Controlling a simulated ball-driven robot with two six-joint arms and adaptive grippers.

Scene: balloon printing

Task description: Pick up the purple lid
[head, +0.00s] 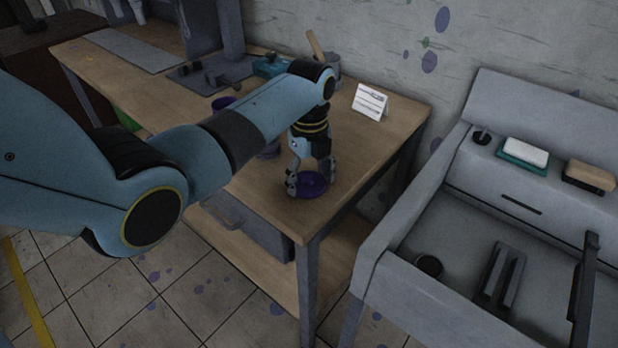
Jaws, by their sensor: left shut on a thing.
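The purple lid (312,187) is a small dark purple disc at the front right part of the wooden table. My left gripper (310,182) points down over the lid, with its fingers on either side, and is shut on it. The lid is at or just above the table top; I cannot tell whether it touches. The fingers hide part of the lid. My right gripper is not in view.
The wooden table (395,150) also holds a white folded card (370,101), a purple container (224,103) and a grey cup with a wooden handle behind my arm. A grey sink (450,250) with a white soap bar (525,151) stands to the right, across a gap.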

